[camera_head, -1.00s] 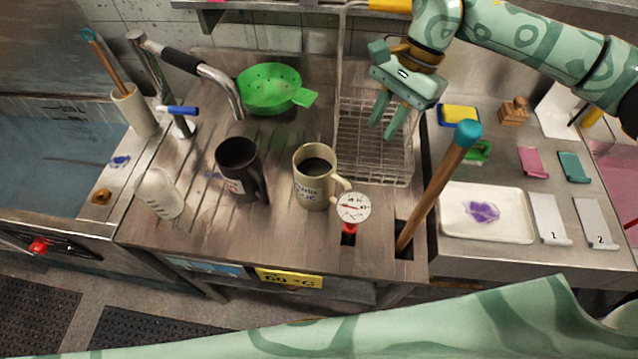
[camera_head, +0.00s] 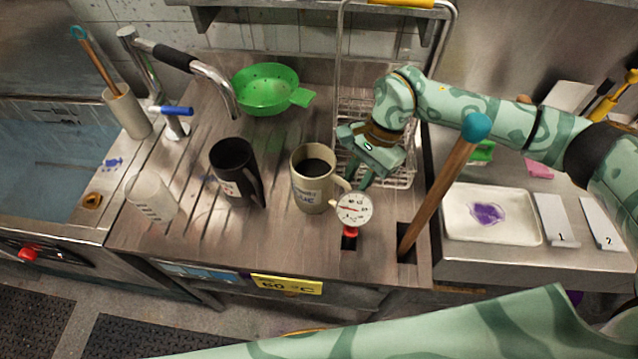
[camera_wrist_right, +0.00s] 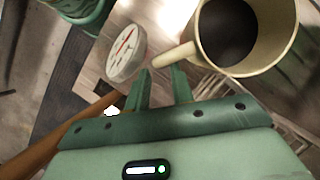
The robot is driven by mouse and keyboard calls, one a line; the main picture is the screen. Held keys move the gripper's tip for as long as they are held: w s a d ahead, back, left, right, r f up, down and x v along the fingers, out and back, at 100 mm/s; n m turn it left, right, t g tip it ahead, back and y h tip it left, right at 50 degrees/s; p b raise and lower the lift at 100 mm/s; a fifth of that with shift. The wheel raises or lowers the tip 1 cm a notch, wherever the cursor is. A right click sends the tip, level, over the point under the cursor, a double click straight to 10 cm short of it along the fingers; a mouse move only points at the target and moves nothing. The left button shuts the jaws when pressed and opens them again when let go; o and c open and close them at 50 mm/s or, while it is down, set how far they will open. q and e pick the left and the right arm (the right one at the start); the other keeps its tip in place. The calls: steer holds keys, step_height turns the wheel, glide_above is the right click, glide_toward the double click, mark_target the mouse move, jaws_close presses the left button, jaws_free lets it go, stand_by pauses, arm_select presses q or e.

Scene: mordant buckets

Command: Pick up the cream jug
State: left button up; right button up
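In the right wrist view the jug (camera_wrist_right: 268,52) is at the top right. Its handle (camera_wrist_right: 176,56) reaches towards the gap between the two fingertips (camera_wrist_right: 161,76). The fingers are apart with nothing gripped; whether they touch the handle I cannot tell. My left gripper is not in view.
A dial thermometer (camera_head: 352,209) stands close in front of the handle. A wooden stick with a blue top (camera_head: 440,185) rises right of it. A black jug (camera_head: 232,171) stands left. A wire rack (camera_head: 404,172) is behind my gripper. A green colander (camera_head: 268,92) lies at the back.

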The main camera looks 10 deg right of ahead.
steer(key=x, duration=0.4)
steer(key=shift+f, duration=0.25)
jaws_close()
steer(key=shift+r, duration=0.1)
stand_by(1.0)
